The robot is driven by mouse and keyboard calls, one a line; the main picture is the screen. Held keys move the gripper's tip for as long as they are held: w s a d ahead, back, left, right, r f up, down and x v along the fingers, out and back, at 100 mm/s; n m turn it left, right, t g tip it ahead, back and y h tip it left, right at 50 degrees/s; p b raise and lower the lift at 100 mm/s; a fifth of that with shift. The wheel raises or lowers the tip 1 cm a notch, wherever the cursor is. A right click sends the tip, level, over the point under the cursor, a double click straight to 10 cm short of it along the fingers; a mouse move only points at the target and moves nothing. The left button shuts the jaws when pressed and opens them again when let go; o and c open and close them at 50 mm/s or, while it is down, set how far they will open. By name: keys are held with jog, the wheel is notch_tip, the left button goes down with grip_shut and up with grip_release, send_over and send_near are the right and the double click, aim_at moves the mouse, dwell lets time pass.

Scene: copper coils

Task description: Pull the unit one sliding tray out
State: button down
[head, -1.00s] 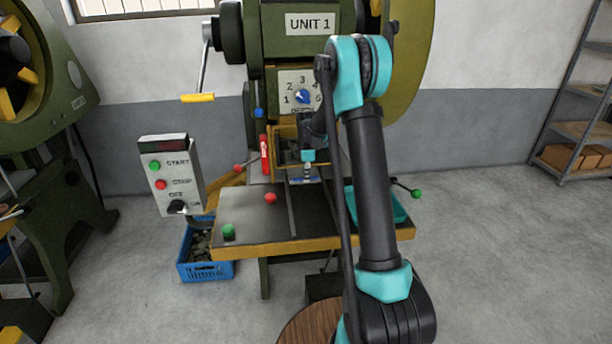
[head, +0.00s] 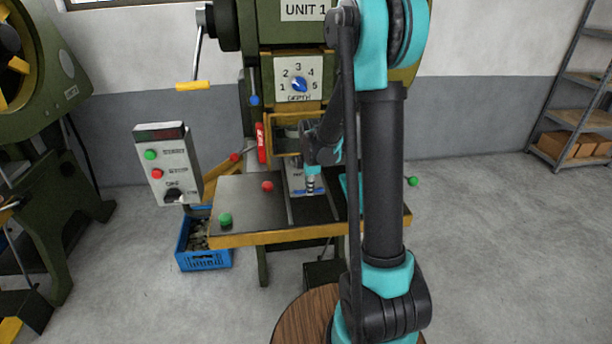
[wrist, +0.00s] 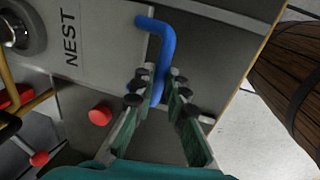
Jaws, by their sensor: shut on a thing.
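The sliding tray of unit one is a light grey plate marked NEST (wrist: 100,42) in the wrist view, with a round metal part at its far left. A bent blue handle (wrist: 158,38) stands at its edge. My gripper (wrist: 161,88) is shut on this handle, one finger on each side. In the head view the tray (head: 296,178) reaches out from under the press onto the table between dark rails. My gripper (head: 311,185) is at its front edge, and my arm hides part of its right side.
The press table (head: 240,200) carries a green knob (head: 225,219) and a red knob (head: 267,186). A control box (head: 166,160) stands at left above a blue crate (head: 204,260). A red lever (head: 260,143) is beside the press opening. A wooden barrel-like object (wrist: 290,75) is right in the wrist view.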

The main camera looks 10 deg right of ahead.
jog(key=s, duration=1.4)
jog(key=c, duration=1.5)
grip_release()
jog(key=shift+c, duration=0.2)
jog(key=shift+r, duration=0.15)
notch_tip(320, 180, up, 12)
jog(key=s, duration=0.2)
jog(key=shift+f, duration=0.2)
jog(key=shift+s, duration=0.15)
jog(key=s+d+f+m+t, duration=0.1)
jog(key=s+f+m, duration=0.3)
jog(key=m, duration=0.5)
jog(key=s+d+f+m+t, duration=0.1)
jog(key=s+d+f+m, duration=0.2)
jog(key=m, duration=0.6)
jog(key=shift+s+d+f, duration=0.25)
jog(key=shift+s+f, duration=0.55)
jog(key=shift+s, duration=0.2)
